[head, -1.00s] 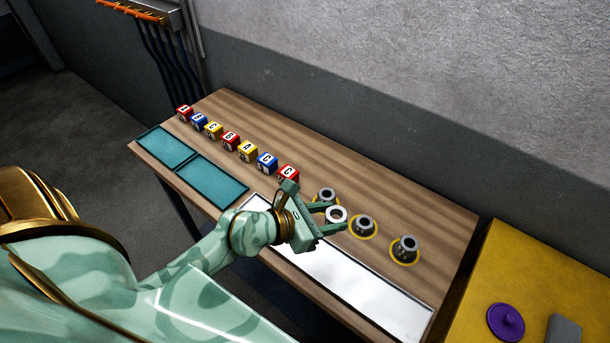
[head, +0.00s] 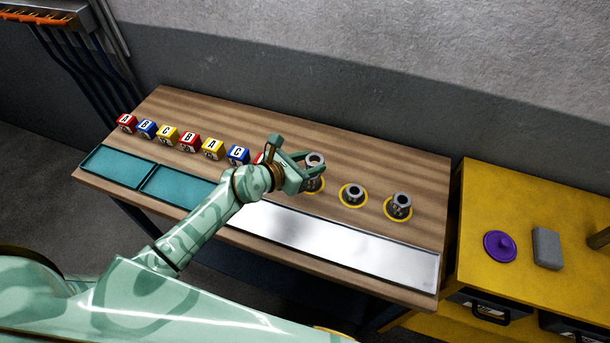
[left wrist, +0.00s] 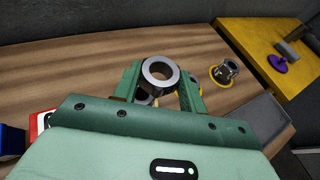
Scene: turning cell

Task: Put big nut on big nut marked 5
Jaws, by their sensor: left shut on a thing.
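My left gripper (head: 313,164) is shut on a big grey nut (head: 315,160), a thick ring with a round hole, over the table. In the left wrist view the held nut (left wrist: 160,74) sits between the two green fingers. Directly below it, in the head view, another grey nut (head: 314,184) stands on a yellow ring, partly hidden. I cannot tell whether the two touch. A low grey nut (head: 353,192) and a taller grey piece (head: 401,201) stand on yellow rings to the right. No number 5 is readable. My right gripper is not in view.
A row of lettered cubes (head: 189,140) and teal trays (head: 118,166) lie to the left. A long pale panel (head: 340,245) runs along the table's front edge. A yellow cabinet (head: 545,195) at the right carries a purple lidlike disc (head: 500,246) and a grey block (head: 547,248).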

